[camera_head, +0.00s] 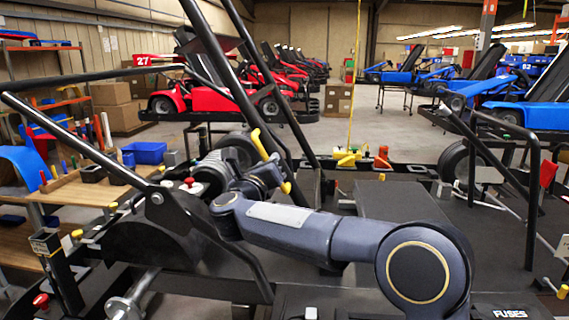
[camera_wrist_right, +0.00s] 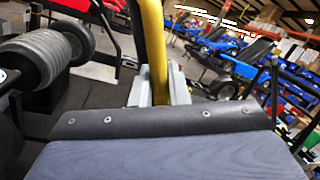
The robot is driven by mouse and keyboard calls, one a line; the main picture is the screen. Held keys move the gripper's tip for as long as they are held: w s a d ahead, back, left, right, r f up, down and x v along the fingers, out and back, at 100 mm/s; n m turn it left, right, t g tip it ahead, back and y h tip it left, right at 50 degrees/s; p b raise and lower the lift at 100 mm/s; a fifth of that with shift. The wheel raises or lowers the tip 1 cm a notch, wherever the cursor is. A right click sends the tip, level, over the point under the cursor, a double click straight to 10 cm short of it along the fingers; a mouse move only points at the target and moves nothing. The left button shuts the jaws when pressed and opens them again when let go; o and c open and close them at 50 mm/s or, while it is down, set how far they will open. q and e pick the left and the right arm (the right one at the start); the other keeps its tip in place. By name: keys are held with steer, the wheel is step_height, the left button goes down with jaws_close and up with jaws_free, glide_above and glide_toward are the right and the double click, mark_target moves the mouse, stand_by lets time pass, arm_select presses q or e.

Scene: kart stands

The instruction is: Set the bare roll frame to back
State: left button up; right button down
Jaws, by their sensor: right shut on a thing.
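My right gripper (camera_head: 268,170) is shut on a yellow bar, whose upper end (camera_head: 258,144) sticks out above the jaws in the head view. The bar (camera_wrist_right: 154,45) also stands upright in the right wrist view, between grey jaw parts (camera_wrist_right: 175,88). Bare black tubes (camera_head: 242,97) rise steeply just behind the gripper. Another black tube (camera_head: 75,139) slopes down from the left edge to a dark bracket. I cannot tell for sure which tubes make up the bare roll frame, or how the bar joins them. My left gripper is not in view.
A grey ribbed cylinder (camera_head: 208,169) sits just left of the gripper. A wooden bench (camera_head: 80,191) with tools and a blue bin (camera_head: 144,152) is at the left. Black rails (camera_head: 531,200) stand at the right. Red and blue karts stand behind, with open floor between.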

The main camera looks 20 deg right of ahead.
steer(key=shift+a, duration=0.1)
steer(key=shift+w+a+f, duration=0.1)
stand_by(0.3)
steer(key=c, duration=1.5)
jaws_free()
steer(key=shift+w+a+f, duration=0.1)
steer(key=shift+a, duration=0.05)
steer(key=b+v, duration=0.2)
steer(key=v, duration=0.6)
steer(key=shift+w, duration=0.1)
